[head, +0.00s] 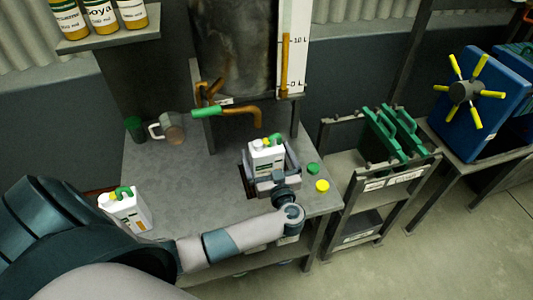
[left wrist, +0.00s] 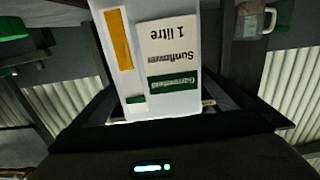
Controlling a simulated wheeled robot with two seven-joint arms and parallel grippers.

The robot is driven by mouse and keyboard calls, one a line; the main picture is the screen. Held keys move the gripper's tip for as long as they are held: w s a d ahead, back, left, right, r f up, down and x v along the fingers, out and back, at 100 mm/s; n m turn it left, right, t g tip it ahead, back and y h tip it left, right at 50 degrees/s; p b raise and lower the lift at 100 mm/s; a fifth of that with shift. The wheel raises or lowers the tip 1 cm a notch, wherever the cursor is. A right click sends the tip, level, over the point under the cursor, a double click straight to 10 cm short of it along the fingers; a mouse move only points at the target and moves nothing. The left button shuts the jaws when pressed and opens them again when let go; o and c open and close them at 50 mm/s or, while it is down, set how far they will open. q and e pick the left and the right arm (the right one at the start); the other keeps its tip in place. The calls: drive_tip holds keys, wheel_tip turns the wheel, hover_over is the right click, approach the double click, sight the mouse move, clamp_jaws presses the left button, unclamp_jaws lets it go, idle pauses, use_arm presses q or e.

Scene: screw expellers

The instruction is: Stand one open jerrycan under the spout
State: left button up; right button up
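A white jerrycan (head: 267,158) with a green handle and a yellow patch on top is upright over the right part of the bench, below and slightly right of the spout (head: 258,121). In the left wrist view the jerrycan (left wrist: 160,60) shows upside down, labelled "Sunflower 1 litre". My left gripper (head: 270,177) has its fingers along both sides of it and looks shut on it. I cannot tell whether its base touches the surface, or whether its mouth is open. A second white jerrycan (head: 125,210) stands at the bench's left. My right gripper is out of view.
A green lever (head: 206,111) sits on the pipework below the tank (head: 235,50). A green cap (head: 313,168) and a yellow cap (head: 322,186) lie right of the gripper. A mug (head: 170,128) stands at the back left.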

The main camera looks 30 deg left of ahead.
use_arm(q)
drive_tip(key=shift+r, duration=0.1)
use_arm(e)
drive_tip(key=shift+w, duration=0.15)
use_arm(q)
drive_tip(key=shift+s+d, duration=0.35)
drive_tip(key=shift+d, duration=0.1)
drive_tip(key=b+v, duration=0.1)
drive_tip(key=v, duration=1)
drive_tip(key=shift+b, duration=0.35)
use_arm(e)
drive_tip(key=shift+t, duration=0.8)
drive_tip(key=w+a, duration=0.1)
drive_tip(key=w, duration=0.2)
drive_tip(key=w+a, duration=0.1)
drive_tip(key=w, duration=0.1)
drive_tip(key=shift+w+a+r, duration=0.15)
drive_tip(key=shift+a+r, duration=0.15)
use_arm(q)
drive_tip(key=shift+a, duration=0.1)
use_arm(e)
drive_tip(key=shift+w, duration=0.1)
